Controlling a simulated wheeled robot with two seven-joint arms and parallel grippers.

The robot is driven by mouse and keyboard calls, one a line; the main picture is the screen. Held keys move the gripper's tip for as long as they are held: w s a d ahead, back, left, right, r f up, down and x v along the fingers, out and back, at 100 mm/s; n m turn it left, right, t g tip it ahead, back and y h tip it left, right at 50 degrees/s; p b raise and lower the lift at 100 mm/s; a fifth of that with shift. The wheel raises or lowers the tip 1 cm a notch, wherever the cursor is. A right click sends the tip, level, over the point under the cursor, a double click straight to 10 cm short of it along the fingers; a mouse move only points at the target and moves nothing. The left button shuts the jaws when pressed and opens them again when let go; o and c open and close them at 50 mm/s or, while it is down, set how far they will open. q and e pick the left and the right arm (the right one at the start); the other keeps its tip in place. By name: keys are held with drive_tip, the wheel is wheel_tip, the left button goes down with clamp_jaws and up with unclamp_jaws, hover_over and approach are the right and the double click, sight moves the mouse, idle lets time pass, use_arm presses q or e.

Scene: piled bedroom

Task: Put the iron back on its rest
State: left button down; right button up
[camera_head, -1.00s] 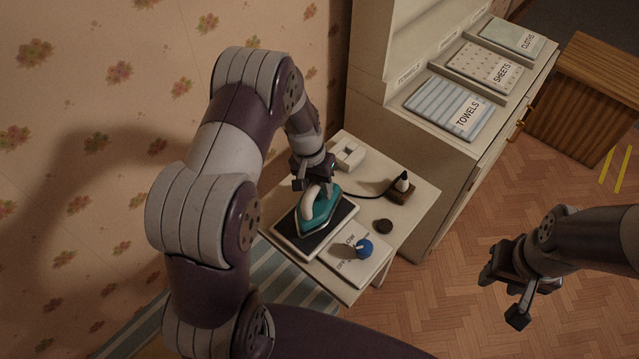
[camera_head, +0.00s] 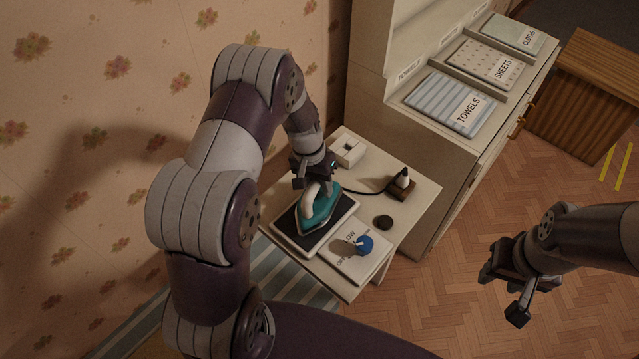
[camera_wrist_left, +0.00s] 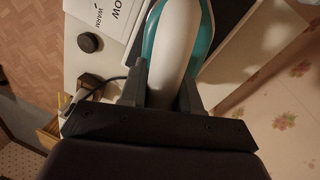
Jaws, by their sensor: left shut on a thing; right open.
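The teal and white iron (camera_head: 321,208) is over the dark rest (camera_head: 291,236) on the small white table (camera_head: 420,196). Its soleplate looks flat on or just above the rest; I cannot tell if it touches. My left gripper (camera_head: 312,182) is shut on the iron's white handle. In the left wrist view, the fingers (camera_wrist_left: 162,92) stand on both sides of the white handle (camera_wrist_left: 177,50), with the teal body (camera_wrist_left: 203,50) beyond. My right gripper (camera_head: 506,282) is open and empty above the floor at the right.
A white card with lettering and a blue knob (camera_head: 364,245) lies beside the rest. A dark round knob (camera_head: 383,222), a white block (camera_head: 348,151) and a brown block with a corded plug (camera_head: 402,186) are on the table. A cabinet with labelled towels (camera_head: 450,101) stands behind.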

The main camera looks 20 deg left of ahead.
use_arm(q)
drive_tip(key=shift+w+f+b, duration=0.1)
drive_tip(key=shift+f+b, duration=0.7)
drive_tip(key=shift+f, duration=0.1)
idle(0.4)
drive_tip(key=c, duration=0.8)
unclamp_jaws()
drive_tip(key=shift+o, duration=0.4)
drive_tip(key=r+p, duration=0.2)
drive_tip(key=a+r+p, duration=0.1)
drive_tip(key=r+p, duration=0.1)
drive_tip(key=r, duration=0.1)
drive_tip(key=r+p, duration=0.2)
drive_tip(key=r, duration=0.1)
drive_tip(key=shift+a, duration=0.25)
drive_tip(key=shift+f, duration=0.1)
